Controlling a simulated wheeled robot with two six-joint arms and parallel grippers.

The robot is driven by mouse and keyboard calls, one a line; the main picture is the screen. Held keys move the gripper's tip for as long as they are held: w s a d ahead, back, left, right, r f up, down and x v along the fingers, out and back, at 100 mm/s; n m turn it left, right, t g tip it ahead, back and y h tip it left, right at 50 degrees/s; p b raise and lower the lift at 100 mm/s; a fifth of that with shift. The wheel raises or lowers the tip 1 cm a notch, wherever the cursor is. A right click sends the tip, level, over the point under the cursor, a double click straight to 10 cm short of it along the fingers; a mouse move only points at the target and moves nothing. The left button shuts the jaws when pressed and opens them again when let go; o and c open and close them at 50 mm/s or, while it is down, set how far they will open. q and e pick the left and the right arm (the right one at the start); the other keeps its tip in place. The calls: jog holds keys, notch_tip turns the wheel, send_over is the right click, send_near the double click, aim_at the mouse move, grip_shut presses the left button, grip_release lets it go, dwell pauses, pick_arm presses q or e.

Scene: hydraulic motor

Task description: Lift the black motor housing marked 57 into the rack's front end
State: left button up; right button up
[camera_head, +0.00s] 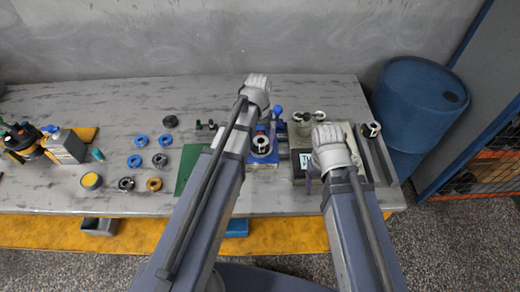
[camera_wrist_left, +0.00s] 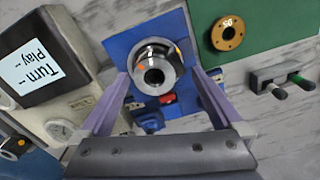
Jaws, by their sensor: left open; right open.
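My left gripper (camera_head: 259,98) reaches over the workbench in the head view, by the blue fixture (camera_head: 262,160). In the left wrist view its open fingers (camera_wrist_left: 158,74) stand apart on either side of a black and silver round part (camera_wrist_left: 153,70) on the blue fixture (camera_wrist_left: 122,40). Whether they touch it I cannot tell. Several dark round parts lie left, one black (camera_head: 170,121). I can read no 57, and cannot tell which part is the rack.
The grey machine (camera_wrist_left: 64,110) has a screen (camera_wrist_left: 33,72) reading "Turn Play". A brass ring (camera_wrist_left: 228,33) lies on the green mat (camera_wrist_left: 262,22). Beside it is a small black stand (camera_wrist_left: 275,76). Blue rings (camera_head: 140,141) lie on the left. A blue barrel (camera_head: 418,105) stands right.

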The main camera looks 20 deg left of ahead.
pick_arm(q)
notch_tip(320, 180, down, 3)
jog(key=shift+r+b, duration=0.1)
jog(key=shift+b, duration=0.8)
pick_arm(e)
notch_tip(320, 180, down, 3)
jog(key=shift+r, duration=0.1)
pick_arm(q)
jog(key=shift+r, duration=0.1)
jog(key=shift+c, duration=0.4)
grip_shut()
